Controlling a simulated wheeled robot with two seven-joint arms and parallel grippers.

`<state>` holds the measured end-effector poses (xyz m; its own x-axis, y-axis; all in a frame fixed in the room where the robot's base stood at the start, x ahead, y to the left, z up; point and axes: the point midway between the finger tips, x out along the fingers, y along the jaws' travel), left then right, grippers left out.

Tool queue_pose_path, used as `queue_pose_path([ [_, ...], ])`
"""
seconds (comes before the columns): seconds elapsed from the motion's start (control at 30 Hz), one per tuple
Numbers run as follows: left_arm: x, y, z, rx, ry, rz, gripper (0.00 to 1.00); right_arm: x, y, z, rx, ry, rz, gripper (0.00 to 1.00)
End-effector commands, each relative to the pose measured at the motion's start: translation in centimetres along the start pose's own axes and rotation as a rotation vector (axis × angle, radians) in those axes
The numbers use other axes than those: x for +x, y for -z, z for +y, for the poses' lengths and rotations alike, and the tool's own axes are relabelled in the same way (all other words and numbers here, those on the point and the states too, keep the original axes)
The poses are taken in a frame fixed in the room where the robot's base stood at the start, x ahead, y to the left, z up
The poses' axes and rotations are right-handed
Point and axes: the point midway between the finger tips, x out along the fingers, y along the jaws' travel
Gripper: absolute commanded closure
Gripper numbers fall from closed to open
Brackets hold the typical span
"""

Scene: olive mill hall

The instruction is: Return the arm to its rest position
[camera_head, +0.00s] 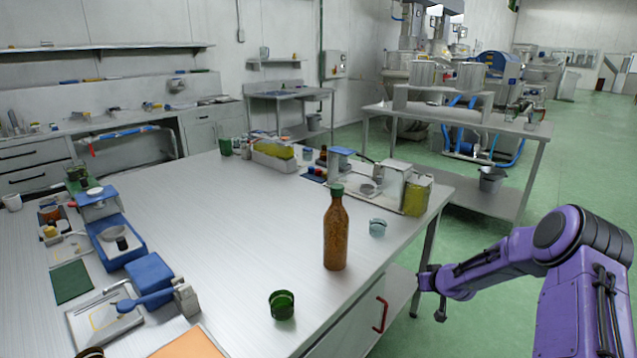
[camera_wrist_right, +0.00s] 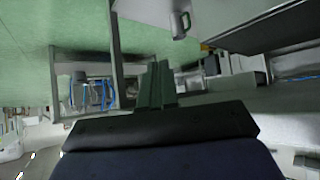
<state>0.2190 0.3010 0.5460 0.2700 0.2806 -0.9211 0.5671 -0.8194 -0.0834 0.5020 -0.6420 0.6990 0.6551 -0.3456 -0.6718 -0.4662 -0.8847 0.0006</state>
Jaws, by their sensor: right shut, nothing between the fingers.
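My right arm comes in from the right, purple with dark joints, and reaches left beside the workbench. Its gripper (camera_head: 430,292) is off the bench's right side, by the cabinet front with the red handle. In the right wrist view the gripper's fingers (camera_wrist_right: 157,86) are together with nothing between them. My left arm and gripper are in neither view.
A second steel table (camera_head: 465,115) stands behind. Green floor (camera_head: 590,150) is open at right.

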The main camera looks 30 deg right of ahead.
Motion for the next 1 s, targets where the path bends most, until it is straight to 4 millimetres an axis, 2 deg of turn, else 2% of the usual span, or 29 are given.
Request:
queue_pose_path([
  [0.17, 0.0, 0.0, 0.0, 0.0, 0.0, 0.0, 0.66, 0.0, 0.1, 0.0, 0.012, -0.002, 0.003, 1.0],
  [0.27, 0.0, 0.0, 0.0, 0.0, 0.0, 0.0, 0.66, -0.1, 0.7, 0.2, 0.131, -0.025, 0.062, 1.0],
  [0.33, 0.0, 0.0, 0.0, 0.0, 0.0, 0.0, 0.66, -0.8, 0.4, -2.2, 0.286, -0.018, 0.11, 1.0],
  [0.37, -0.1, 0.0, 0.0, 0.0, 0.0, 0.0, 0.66, -1.4, 0.1, -4.1, 0.345, -0.012, 0.125, 1.0],
  [0.4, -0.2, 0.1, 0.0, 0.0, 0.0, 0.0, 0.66, -2.1, -1.0, -6.6, 0.398, -0.01, 0.127, 1.0],
  [0.47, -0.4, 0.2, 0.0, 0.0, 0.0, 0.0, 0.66, -3.3, -3.6, -9.8, 0.448, -0.017, 0.109, 1.0],
  [0.5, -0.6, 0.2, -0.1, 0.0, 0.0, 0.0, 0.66, -4.2, -5.8, -11.6, 0.466, -0.026, 0.089, 1.0],
  [0.57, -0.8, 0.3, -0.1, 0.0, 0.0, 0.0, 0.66, -5.7, -9.5, -14.0, 0.473, -0.043, 0.048, 1.0],
  [0.67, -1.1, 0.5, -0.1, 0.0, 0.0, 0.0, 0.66, -9.1, -16.9, -16.8, 0.436, -0.082, -0.046, 1.0],
  [0.7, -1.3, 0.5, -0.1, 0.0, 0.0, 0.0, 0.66, -10.8, -20.0, -17.5, 0.405, -0.098, -0.091, 1.0],
  [0.8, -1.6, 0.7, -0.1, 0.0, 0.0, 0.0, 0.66, -15.2, -27.2, -18.0, 0.294, -0.132, -0.214, 1.0],
  [0.83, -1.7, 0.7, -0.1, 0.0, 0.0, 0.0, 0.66, -16.5, -29.0, -17.9, 0.255, -0.137, -0.252, 1.0],
  [0.9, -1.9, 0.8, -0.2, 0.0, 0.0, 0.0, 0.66, -18.9, -32.5, -17.8, 0.169, -0.139, -0.336, 1.0],
  [1.0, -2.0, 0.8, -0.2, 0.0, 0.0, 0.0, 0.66, -21.0, -35.9, -17.5, 0.077, -0.131, -0.418, 1.0],
])
